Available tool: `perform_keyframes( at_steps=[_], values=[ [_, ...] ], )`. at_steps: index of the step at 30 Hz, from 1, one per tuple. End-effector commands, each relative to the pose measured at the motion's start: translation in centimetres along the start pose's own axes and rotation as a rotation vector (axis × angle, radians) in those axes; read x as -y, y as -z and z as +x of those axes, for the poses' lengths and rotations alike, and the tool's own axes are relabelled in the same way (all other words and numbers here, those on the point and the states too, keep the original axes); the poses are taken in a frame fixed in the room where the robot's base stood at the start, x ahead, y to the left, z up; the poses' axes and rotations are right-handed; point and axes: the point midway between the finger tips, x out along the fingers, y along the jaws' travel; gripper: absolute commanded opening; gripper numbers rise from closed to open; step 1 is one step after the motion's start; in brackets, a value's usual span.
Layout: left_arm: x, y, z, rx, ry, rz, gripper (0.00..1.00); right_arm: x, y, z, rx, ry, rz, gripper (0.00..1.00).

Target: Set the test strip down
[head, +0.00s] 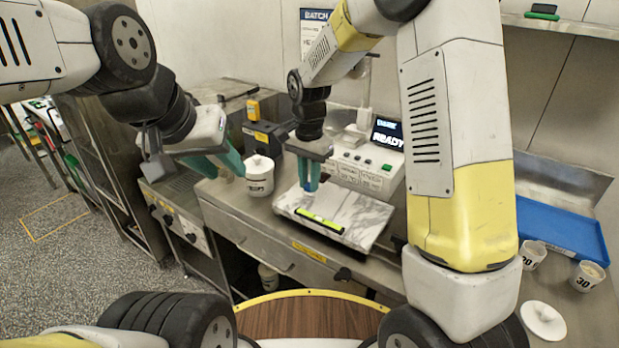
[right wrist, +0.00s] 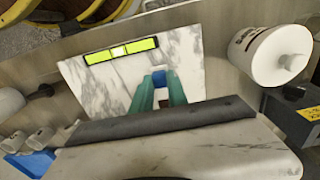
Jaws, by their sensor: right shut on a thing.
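The right gripper (head: 309,182) points down over the white marble slab (head: 358,222). It is shut on a small blue piece, likely the test strip (right wrist: 158,79), which shows between the teal fingertips in the right wrist view. Most of the strip is hidden by the fingers, and I cannot tell whether it touches the slab (right wrist: 85,88). The left gripper (head: 220,162) is open and empty, beside the white lidded pot (head: 259,180).
A yellow-green spirit level (head: 319,221) lies along the slab's front edge. Behind the slab stands a control box (head: 365,165) with a READY display. To the right are a blue tray (head: 560,228), two small cups (head: 588,275) and a white lid (head: 542,322).

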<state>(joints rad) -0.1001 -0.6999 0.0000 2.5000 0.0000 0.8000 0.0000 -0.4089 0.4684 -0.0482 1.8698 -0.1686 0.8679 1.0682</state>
Motion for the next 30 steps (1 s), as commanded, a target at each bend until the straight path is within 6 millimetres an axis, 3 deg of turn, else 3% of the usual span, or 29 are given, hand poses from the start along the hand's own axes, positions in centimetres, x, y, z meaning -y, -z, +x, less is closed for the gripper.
perform_keyframes(
  at_steps=[5, 12, 22, 23, 26, 30],
  values=[
    [0.0, 0.0, 0.0, 0.0, 0.0, 0.0, 0.36, 0.2, 0.5, 0.7, 0.001, -0.002, -0.001, 0.0],
    [0.0, 0.0, 0.0, 0.0, 0.0, 0.0, 0.36, 0.2, 0.4, 3.6, 0.001, -0.002, -0.001, 0.0],
    [0.0, 0.0, 0.0, 0.0, 0.0, 0.0, 0.36, 0.2, 0.4, 3.8, 0.0, 0.0, -0.001, 0.0],
    [0.0, 0.0, 0.0, 0.0, 0.0, 0.0, 0.36, 0.2, 0.4, 3.9, 0.0, 0.0, -0.001, 0.21],
    [0.0, 0.0, 0.0, 0.0, 0.0, 0.0, 0.36, 0.2, 0.4, 3.8, 0.0, 0.0, -0.001, 0.41],
    [0.0, 0.0, 0.0, 0.0, 0.0, 0.0, 0.36, 0.2, 0.4, 3.8, 0.0, 0.0, -0.001, 0.41]
  ],
)
